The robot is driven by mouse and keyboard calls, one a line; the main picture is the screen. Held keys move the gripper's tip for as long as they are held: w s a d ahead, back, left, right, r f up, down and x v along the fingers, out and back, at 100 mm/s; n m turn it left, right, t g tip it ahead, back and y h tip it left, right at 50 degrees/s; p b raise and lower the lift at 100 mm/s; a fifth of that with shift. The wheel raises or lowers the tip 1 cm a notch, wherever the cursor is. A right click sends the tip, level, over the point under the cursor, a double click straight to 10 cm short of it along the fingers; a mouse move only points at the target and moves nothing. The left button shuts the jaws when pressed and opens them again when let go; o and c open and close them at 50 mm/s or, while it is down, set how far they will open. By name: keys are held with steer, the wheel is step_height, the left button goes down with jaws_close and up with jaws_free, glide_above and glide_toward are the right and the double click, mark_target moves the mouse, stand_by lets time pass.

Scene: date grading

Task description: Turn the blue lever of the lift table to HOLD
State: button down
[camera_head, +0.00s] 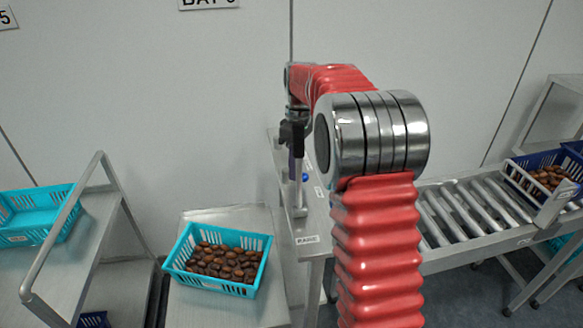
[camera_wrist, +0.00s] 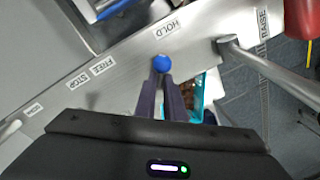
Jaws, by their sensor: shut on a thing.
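The blue lever's round knob (camera_wrist: 162,63) sits at the fingertips of my gripper (camera_wrist: 161,78) in the wrist view, just below the HOLD label (camera_wrist: 168,27) on the metal panel. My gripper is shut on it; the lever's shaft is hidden. In the head view my gripper (camera_head: 293,172) points down over the panel, with a blue spot of the knob (camera_head: 305,177) beside the fingers. The FREE label (camera_wrist: 103,65) and STOP label (camera_wrist: 77,82) lie left of the knob in the wrist view.
A metal bar (camera_wrist: 257,75) stands right of the knob, near another label. A turquoise basket of dates (camera_head: 216,285) sits on the table left of the panel. A roller conveyor (camera_head: 465,215) runs right, with a dark blue crate (camera_head: 515,178) at its end.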

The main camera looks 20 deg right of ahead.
steer(key=shift+a+m, duration=0.2)
steer(key=shift+m, duration=1.2)
steer(key=c, duration=1.9)
jaws_free()
steer(key=shift+s, duration=0.1)
steer(key=shift+o, duration=0.2)
steer(key=shift+r, duration=0.1)
step_height(320, 180, up, 13)
steer(key=d, duration=0.1)
steer(key=shift+w+r, duration=0.2)
steer(key=shift+w, duration=0.15)
